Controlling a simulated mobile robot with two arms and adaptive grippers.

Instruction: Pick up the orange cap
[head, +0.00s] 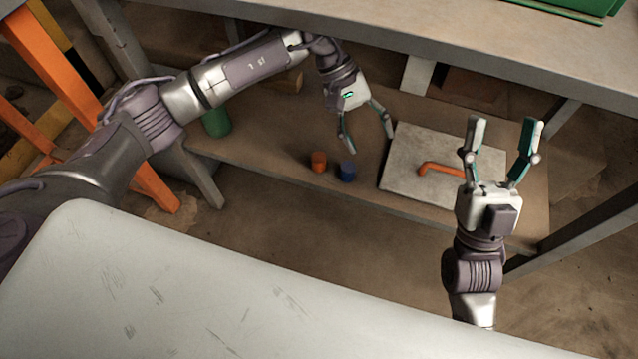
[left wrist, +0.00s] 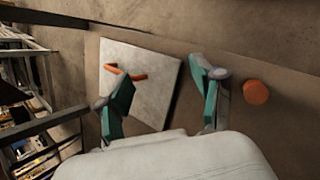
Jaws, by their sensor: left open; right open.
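The orange cap (head: 319,161) is a small round piece standing on the lower shelf, just left of a blue cap (head: 347,171). My left gripper (head: 370,143) is open and empty above the shelf, to the right of the orange cap in the head view. In the left wrist view the orange cap (left wrist: 256,92) lies to the right, outside the open fingers (left wrist: 163,70). The blue cap does not show there. My right gripper (head: 505,122) is open and empty, in front of the board's right side in the head view.
A grey board (head: 405,165) with an orange handle (head: 440,168) lies on the shelf (head: 270,150) right of the caps. A green cylinder (head: 216,122) stands at the shelf's left. The bench top (head: 420,35) overhangs the shelf. A pale surface (head: 200,290) fills the foreground.

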